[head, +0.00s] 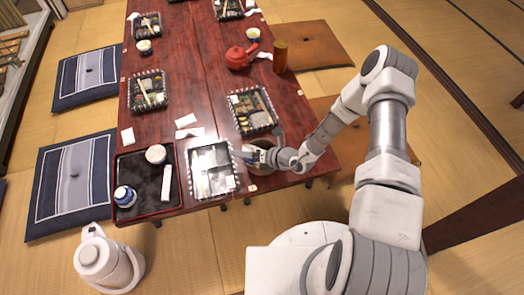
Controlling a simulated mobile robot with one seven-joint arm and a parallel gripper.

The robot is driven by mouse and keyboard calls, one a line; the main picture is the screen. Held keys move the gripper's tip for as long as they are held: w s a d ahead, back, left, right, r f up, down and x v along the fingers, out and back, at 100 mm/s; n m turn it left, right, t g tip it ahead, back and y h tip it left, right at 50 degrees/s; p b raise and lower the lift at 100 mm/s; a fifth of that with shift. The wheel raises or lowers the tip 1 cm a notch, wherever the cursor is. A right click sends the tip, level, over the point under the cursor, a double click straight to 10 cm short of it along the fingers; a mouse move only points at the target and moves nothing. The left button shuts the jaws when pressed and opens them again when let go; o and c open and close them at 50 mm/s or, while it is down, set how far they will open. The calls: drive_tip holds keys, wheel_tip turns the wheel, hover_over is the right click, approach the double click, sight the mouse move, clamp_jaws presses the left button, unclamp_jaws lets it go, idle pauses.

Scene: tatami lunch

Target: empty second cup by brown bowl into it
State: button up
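My gripper (254,156) is over the near right end of the dark red table. It is small here and partly covered by my own wrist, so its fingers are hard to make out. A small pale and blue patch shows at its fingertips; I cannot tell whether it is a held cup. A brown round shape, which looks like the brown bowl (262,171), shows partly under my gripper and is mostly hidden. Two light cups with greenish-yellow contents stand farther off, one at the left (144,46) and one at the right (253,34).
A black tray (146,205) at the near left holds a white round vessel (156,154), a blue-and-white pot (125,196) and a white cloth. Several set meal trays line the table (190,85). A red teapot (240,57) and brown cylinder (280,56) stand far right. A white jug (108,262) is on the floor.

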drive_tip(key=shift+s+a+f+n+t+h+p, duration=0.2)
drive_tip(key=shift+s+n+t+h+p, duration=0.15)
drive_tip(key=shift+n+t, duration=0.25)
drive_tip(key=s+a+f+n+t+h, duration=0.1)
drive_tip(key=s+a+f+n+t, duration=0.1)
drive_tip(key=s+f+n+t, duration=0.1)
drive_tip(key=shift+s+f+n+t, duration=0.4)
drive_tip(key=shift+s+n+t, duration=0.1)
drive_tip(key=shift+s+n, duration=0.25)
